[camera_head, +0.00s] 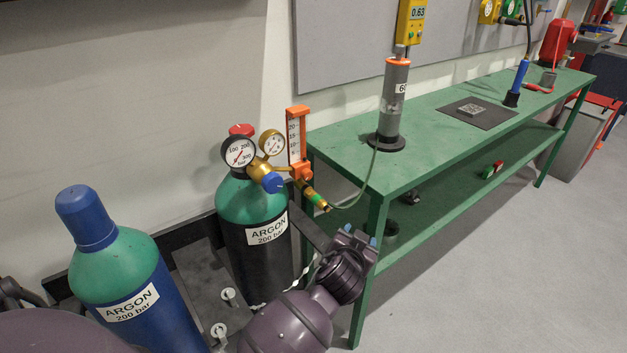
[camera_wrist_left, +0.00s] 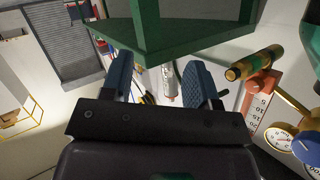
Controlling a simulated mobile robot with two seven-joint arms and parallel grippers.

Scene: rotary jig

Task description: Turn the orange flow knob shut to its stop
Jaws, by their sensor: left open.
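The orange flow knob (camera_head: 302,172) is at the foot of the orange flowmeter (camera_head: 296,135), on the regulator of the argon cylinder (camera_head: 252,235). A brass outlet with a green band (camera_head: 316,198) points down and right beside it. My right gripper is out of view.
A green bench (camera_head: 440,135) stands right of the gripper, its near corner and leg close by. A hose runs from the outlet to a grey tube (camera_head: 393,98) on it. A blue argon cylinder (camera_head: 130,295) stands at the left. The floor at the right is clear.

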